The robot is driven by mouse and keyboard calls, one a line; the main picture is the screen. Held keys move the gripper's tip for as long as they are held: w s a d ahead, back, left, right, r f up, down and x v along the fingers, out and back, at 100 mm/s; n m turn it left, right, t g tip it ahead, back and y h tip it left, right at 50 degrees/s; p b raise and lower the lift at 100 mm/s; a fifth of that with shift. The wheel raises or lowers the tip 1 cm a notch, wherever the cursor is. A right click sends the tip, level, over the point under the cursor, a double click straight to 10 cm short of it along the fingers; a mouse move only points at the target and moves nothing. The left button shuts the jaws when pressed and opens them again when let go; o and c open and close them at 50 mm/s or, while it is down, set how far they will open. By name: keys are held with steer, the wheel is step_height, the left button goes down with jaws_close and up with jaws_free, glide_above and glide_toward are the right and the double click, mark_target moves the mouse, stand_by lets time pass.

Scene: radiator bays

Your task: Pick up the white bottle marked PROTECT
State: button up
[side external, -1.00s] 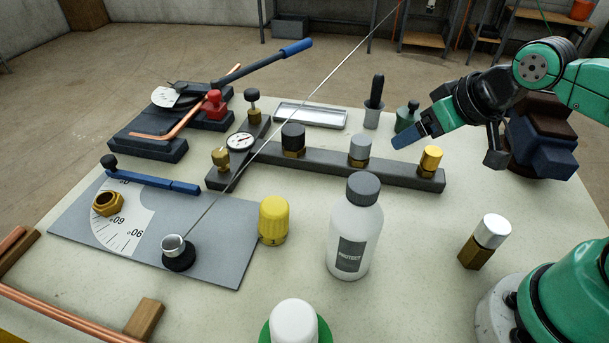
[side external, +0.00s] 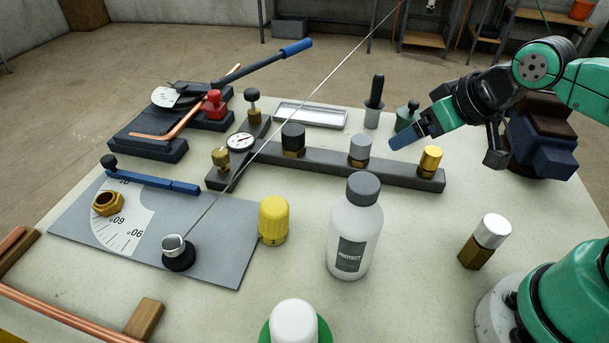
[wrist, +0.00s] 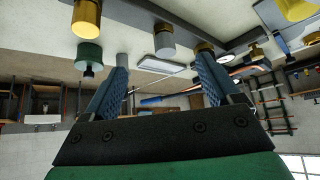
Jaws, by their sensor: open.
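The white bottle marked PROTECT (side external: 355,225) stands upright on the table, with a dark grey cap and a dark label facing the side camera. My gripper (side external: 408,135) is up at the right, above the far right part of the table, behind and to the right of the bottle and well apart from it. In the wrist view my gripper (wrist: 165,85) shows two blue ridged fingers spread apart with nothing between them. I cannot make out the bottle in the wrist view.
A dark manifold bar (side external: 330,165) with several valve caps lies behind the bottle. A yellow cap (side external: 273,220) stands left of it, a brass fitting with a white top (side external: 485,241) right, and a white-topped green item (side external: 293,323) in front. A thin rod crosses the table diagonally.

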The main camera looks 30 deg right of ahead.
mark_target(376, 178)
steer(key=s+a+m+g+y, duration=0.1)
steer(key=a+m+g+y, duration=0.1)
steer(key=m+y, duration=0.2)
steer(key=s+a+r+m+g+y, duration=0.1)
steer(key=a+m+g+y, duration=0.1)
steer(key=m+y, duration=0.3)
steer(key=s+a+m+g+y, duration=0.1)
steer(key=a+m+g+y, duration=0.2)
steer(key=m, duration=0.6)
steer(key=shift+s+a+r+y, duration=0.25)
steer(key=shift+s+a+y, duration=0.1)
steer(key=shift+a+y, duration=0.35)
steer(key=shift+x, duration=2.7)
steer(key=shift+s+r, duration=0.1)
jaws_close()
